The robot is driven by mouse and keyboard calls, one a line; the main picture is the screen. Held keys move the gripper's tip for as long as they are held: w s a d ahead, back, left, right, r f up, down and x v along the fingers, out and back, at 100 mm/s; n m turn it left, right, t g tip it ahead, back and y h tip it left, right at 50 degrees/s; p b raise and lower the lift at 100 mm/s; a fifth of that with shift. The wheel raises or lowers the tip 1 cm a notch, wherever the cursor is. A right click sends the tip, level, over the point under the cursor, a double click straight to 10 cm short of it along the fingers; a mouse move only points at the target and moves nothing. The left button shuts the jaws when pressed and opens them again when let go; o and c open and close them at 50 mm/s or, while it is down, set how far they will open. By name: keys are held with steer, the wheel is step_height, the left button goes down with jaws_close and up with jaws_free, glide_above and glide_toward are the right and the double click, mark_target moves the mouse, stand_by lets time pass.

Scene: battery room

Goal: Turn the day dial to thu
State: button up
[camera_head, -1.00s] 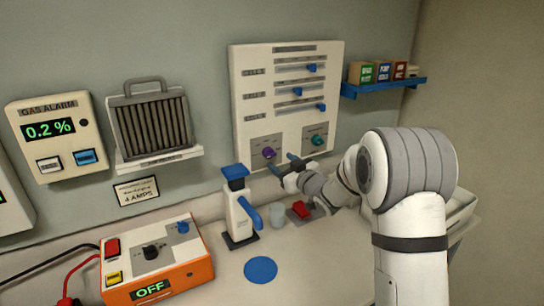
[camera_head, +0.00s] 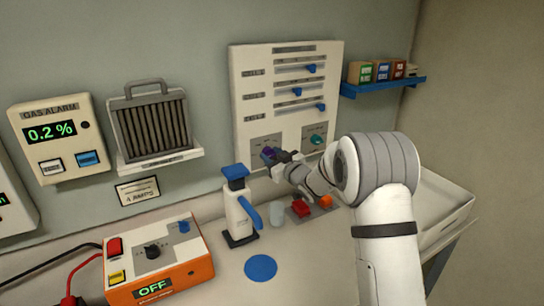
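A white wall panel (camera_head: 238,100) carries two dials at its bottom, a purple one (camera_head: 268,154) on the left and a teal one (camera_head: 317,140) on the right, each on a grey plate. Their lettering is too small to read, so I cannot tell which is the day dial or where it points. My gripper (camera_head: 272,158) is at the purple dial, reaching in from the right. Its fingers overlap the dial and partly hide it. I cannot tell whether they are closed on it. The teal dial is clear of my gripper.
Three blue sliders (camera_head: 311,69) sit above the dials. Below are a blue-and-white pump bottle (camera_head: 238,207), a cup (camera_head: 277,214), a red switch (camera_head: 301,208) and an orange knob (camera_head: 325,201). An orange charger box (camera_head: 200,270) stands left; a white tray (camera_head: 445,225) is right.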

steer(key=c, duration=0.4)
steer(key=shift+c, duration=0.2)
